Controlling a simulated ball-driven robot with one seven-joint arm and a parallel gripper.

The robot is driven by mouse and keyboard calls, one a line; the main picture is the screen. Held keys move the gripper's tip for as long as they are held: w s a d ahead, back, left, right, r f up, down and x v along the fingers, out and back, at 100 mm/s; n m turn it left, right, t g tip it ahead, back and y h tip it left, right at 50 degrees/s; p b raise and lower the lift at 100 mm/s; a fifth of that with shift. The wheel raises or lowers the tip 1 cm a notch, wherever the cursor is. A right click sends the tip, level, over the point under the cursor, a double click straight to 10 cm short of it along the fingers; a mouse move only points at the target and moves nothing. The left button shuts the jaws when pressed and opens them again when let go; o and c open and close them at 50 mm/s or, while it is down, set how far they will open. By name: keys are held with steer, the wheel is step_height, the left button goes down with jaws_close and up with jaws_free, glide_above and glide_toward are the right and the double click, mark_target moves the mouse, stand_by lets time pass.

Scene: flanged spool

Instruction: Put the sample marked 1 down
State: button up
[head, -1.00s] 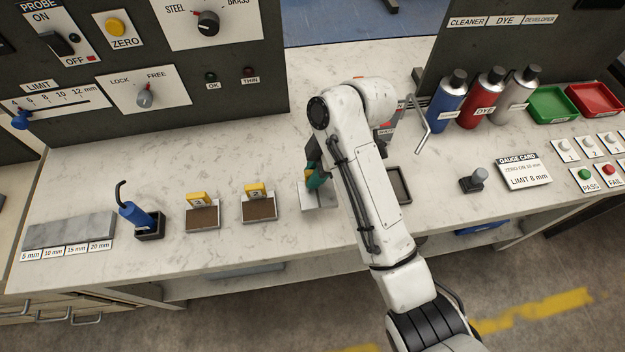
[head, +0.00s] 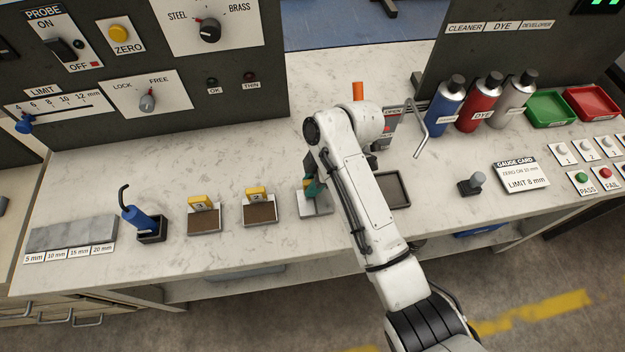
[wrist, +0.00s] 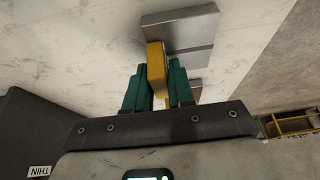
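My gripper (wrist: 160,92) has green fingers on both sides of a yellow grip block, and they look closed on it. The block belongs to the sample (wrist: 157,68), whose number is not visible. Grey metal faces (wrist: 182,28) lie just beyond the block in the wrist view. In the head view my gripper (head: 311,187) is over the light grey metal piece (head: 320,206) on the bench, right of two brown samples. My arm hides part of it. I cannot tell whether the held sample touches the bench.
Two yellow-tagged brown samples (head: 204,217) (head: 260,208) stand left of my gripper. A blue probe (head: 138,218) in a holder and grey step blocks (head: 72,234) are farther left. A dark tray (head: 396,190) lies right of my arm. Bench behind the samples is clear.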

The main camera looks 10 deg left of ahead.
steer(key=o, duration=0.4)
steer(key=shift+r, duration=0.1)
steer(key=p+v, duration=0.1)
steer(key=v, duration=1.1)
steer(key=s+d+f+m+t+h, duration=0.1)
steer(key=s+d+f+m+t, duration=0.1)
steer(key=s+d+f+m, duration=1)
steer(key=s+d+m+h, duration=0.3)
steer(key=s+d+m, duration=0.7)
steer(key=s+d, duration=0.5)
steer(key=s, duration=0.3)
steer(key=shift+s+d+h, duration=0.15)
steer(key=shift+s+h, duration=0.1)
steer(key=shift+h, duration=0.15)
